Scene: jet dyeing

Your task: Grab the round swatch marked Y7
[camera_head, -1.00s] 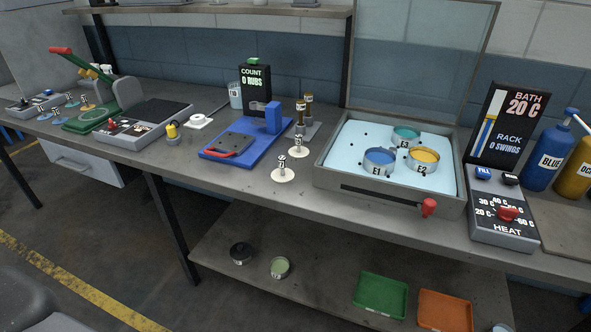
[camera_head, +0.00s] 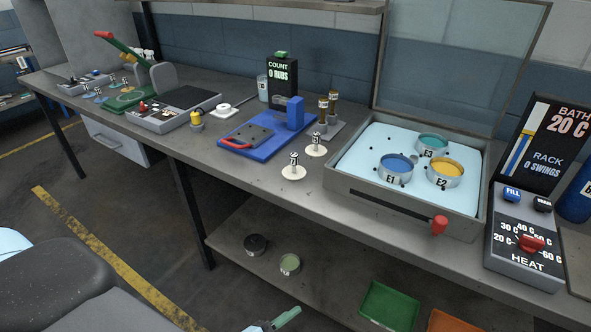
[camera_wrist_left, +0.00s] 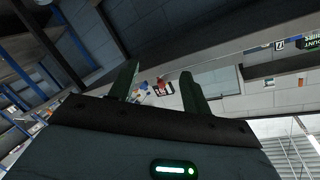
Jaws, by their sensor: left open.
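Two pale round swatches with small labelled posts stand on the bench in the head view: a nearer one (camera_head: 293,172) and one behind it (camera_head: 316,150). Several smaller coloured round pieces (camera_head: 101,98) lie at the bench's far left. The labels are too small to read, so I cannot tell which one is Y7. My left gripper (camera_wrist_left: 160,82) is open and empty in the left wrist view, its two fingers apart. In the head view a teal gripper part (camera_head: 278,321) shows at the bottom edge, well below the bench top. My right gripper is not in view.
A blue rub tester (camera_head: 262,140) stands behind the pale swatches. To their right is a bath tray (camera_head: 345,187) with cups, and a heat panel (camera_head: 527,240). A lower shelf (camera_head: 330,280) holds two small pots and coloured trays. The bench's front edge lies between.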

